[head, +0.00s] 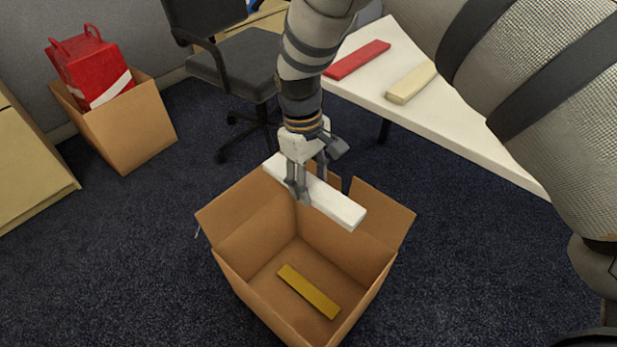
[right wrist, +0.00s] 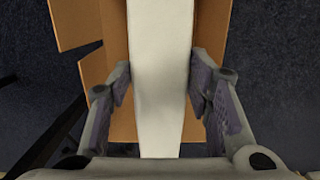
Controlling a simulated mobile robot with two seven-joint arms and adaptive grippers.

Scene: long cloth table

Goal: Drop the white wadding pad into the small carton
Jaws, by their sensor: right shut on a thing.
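The white wadding pad (head: 336,204) is a long flat white bar. My right gripper (head: 302,190) is shut on it and holds it above the far part of the small carton (head: 243,245). In the right wrist view the pad (right wrist: 160,70) lies between the two fingers (right wrist: 160,90), with the carton's brown flaps (right wrist: 75,30) below it. The carton is open on the floor, and a mustard-yellow bar (head: 308,291) lies on its bottom. My left gripper is not in view.
A white table (head: 450,130) at the upper right bears a red bar (head: 357,60) and a cream bar (head: 411,82). Another carton (head: 130,130) with red bags (head: 88,68) stands at the left. An office chair (head: 245,65) stands behind. Dark carpet around the carton is clear.

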